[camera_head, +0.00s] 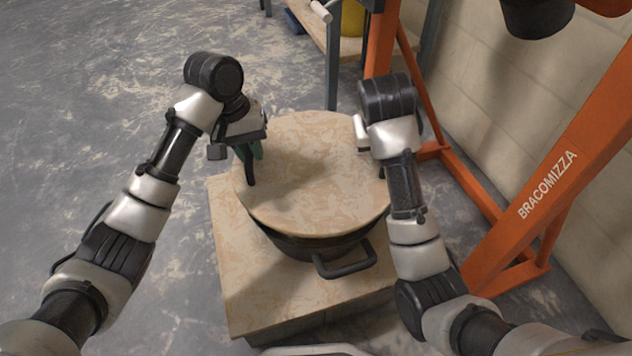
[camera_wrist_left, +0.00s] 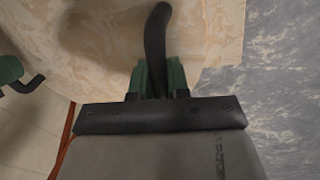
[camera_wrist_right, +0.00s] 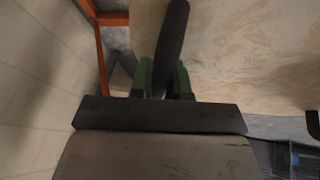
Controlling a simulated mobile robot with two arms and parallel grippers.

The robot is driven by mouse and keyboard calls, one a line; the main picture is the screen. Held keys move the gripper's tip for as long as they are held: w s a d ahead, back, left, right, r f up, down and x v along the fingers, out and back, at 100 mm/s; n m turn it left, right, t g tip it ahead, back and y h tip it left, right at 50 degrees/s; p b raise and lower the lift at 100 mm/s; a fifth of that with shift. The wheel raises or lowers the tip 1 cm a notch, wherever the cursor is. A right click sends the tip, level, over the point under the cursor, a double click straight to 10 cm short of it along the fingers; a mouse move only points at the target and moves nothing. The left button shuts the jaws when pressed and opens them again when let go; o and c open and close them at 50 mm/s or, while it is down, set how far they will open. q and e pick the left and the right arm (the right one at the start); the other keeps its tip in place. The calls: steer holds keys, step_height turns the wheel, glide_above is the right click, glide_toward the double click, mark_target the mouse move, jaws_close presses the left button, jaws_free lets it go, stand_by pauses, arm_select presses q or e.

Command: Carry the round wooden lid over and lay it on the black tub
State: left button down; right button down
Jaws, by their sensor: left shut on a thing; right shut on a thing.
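The round wooden lid (camera_head: 310,175), pale with swirled grain, lies level over the black tub (camera_head: 300,247). The tub's dark front wall and front handle (camera_head: 347,262) show below the lid's near edge. I cannot tell whether the lid touches the rim or hangs just above it. My left gripper (camera_head: 250,155) is shut on a black handle at the lid's left edge; its green fingers grip that curved handle (camera_wrist_left: 156,40) in the left wrist view. My right gripper (camera_wrist_right: 163,76) is shut on the opposite black handle (camera_wrist_right: 173,35); the right wrist hides its fingers in the head view.
The tub stands on a low wood-topped stand (camera_head: 240,290). An orange frame (camera_head: 540,190) marked BRACOMIZZA stands close on the right, before a block wall (camera_head: 480,90). A bench (camera_head: 330,40) with a yellow container (camera_head: 352,18) is behind. The grey floor (camera_head: 90,90) at left is clear.

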arm_select(q)
steer(key=shift+f, duration=0.1)
arm_select(e)
steer(key=shift+f, duration=0.1)
